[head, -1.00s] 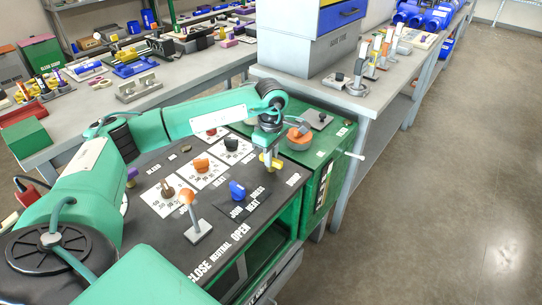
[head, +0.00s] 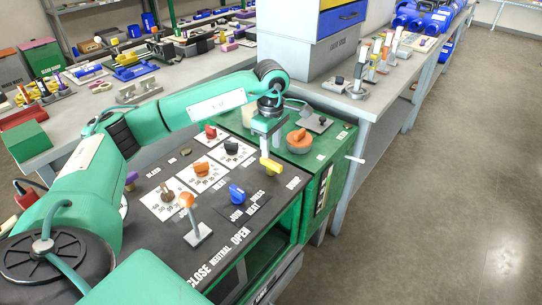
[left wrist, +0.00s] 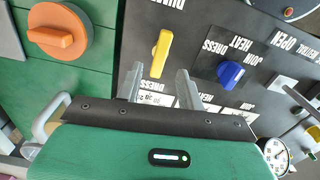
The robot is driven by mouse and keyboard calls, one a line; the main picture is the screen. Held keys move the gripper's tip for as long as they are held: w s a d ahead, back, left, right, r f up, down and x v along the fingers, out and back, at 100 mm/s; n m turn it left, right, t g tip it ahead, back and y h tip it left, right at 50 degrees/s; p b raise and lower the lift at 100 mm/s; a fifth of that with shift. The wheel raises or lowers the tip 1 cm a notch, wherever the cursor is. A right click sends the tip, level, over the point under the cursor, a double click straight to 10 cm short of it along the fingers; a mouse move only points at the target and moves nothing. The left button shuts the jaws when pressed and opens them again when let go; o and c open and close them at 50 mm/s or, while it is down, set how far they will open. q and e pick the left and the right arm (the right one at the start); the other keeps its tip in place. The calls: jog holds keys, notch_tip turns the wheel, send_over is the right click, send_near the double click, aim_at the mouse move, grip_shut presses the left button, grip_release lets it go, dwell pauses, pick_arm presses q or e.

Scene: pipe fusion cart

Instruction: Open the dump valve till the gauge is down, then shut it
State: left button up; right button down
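The yellow valve handle (head: 270,166) stands at the right edge of the black panel on the green cart. In the left wrist view the yellow handle (left wrist: 161,53) is beside lettering that reads DUMP, partly cut off. My left gripper (head: 266,146) is just above and behind it, pointing down. In the left wrist view its two fingers (left wrist: 160,90) are spread with nothing between them, and the handle is just past the tips. A round white gauge (left wrist: 274,155) shows at the lower right there; its reading is too small to tell. My right gripper is not in view.
Near the handle are a blue knob (head: 237,194), an orange-topped lever (head: 190,215) and an orange round knob (head: 299,140) on the green box. Further dial knobs (head: 201,169) sit on the panel's left. A grey bench (head: 370,115) stands behind at the right.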

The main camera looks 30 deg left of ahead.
aim_at(271, 161)
pick_arm(q)
notch_tip(271, 161, up, 8)
jog(key=shift+r, duration=0.2)
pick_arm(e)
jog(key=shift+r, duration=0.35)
